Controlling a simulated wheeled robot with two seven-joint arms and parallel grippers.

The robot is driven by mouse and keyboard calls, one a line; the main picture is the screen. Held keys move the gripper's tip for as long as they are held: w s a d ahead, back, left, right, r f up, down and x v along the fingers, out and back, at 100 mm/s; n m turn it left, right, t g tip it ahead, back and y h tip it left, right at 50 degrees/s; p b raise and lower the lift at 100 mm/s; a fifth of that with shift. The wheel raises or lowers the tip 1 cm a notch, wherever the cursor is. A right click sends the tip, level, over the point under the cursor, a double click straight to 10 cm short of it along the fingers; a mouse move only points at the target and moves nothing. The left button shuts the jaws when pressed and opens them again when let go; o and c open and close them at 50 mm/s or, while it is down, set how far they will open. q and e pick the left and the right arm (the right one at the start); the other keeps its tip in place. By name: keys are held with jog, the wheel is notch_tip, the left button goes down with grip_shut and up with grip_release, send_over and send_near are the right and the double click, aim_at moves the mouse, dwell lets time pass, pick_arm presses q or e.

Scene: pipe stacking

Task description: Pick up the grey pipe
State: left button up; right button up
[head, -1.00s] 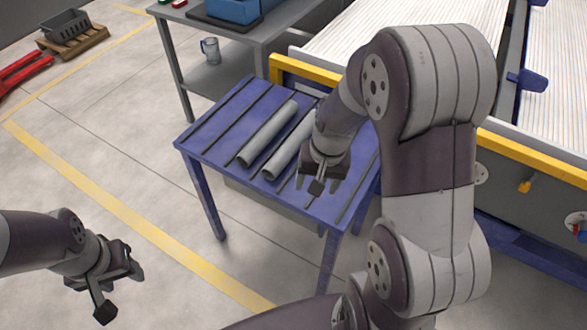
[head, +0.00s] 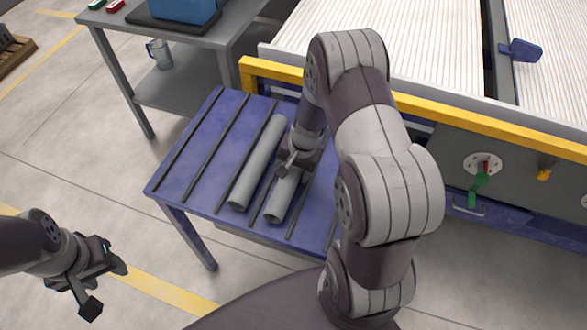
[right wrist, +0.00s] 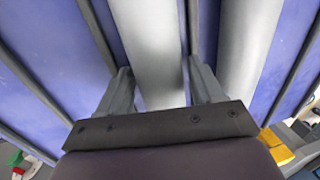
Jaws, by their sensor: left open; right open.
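Two grey pipes lie side by side on the blue grooved table (head: 213,140): the left pipe (head: 257,162) and the right pipe (head: 281,199). My right gripper (head: 296,166) is over the right pipe and hides its far part. In the right wrist view one pipe (right wrist: 150,45) runs between the open fingers (right wrist: 162,88), with the other pipe (right wrist: 247,45) beside them to the right. Whether the fingers touch the pipe is not clear. My left gripper (head: 103,278) is open and empty, over the floor left of the table.
A grey table (head: 180,40) with a blue bin (head: 182,8) on top and a clear mug (head: 159,54) on its shelf stands behind. A conveyor with a yellow rail (head: 440,112) borders the blue table.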

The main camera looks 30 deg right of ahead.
jog(key=shift+s+r, duration=0.15)
jog(key=shift+r, duration=0.05)
jog(key=c, duration=0.9)
jog(key=shift+c, duration=0.2)
